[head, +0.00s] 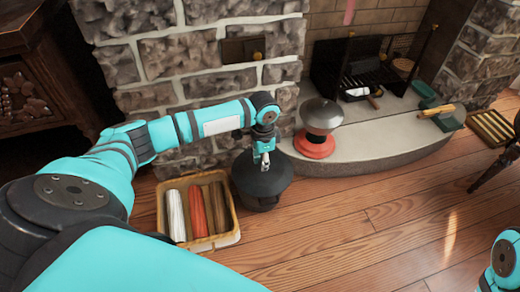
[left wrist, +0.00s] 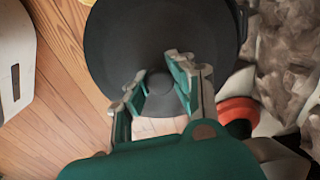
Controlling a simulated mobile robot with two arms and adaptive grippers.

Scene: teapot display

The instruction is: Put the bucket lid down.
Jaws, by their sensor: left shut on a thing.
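The bucket lid (head: 248,181) is a dark, round, shallow cone beside the stone hearth in the head view. It fills much of the left wrist view as a dark disc (left wrist: 115,45). My left gripper (head: 265,164) comes down on the lid from above. Its two fingers (left wrist: 160,82) are around the small knob in the middle of the lid and hold it. A dark bucket body (head: 262,204) shows just below the lid's front rim. I cannot tell whether the lid touches the bucket. My right gripper is out of view.
A yellow-rimmed crate (head: 226,241) with several rolls stands left of the bucket. A grey pot (head: 322,113) on a red base (head: 314,146) stands on the hearth (head: 375,155) to the right. Open wooden floor (head: 350,235) lies in front.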

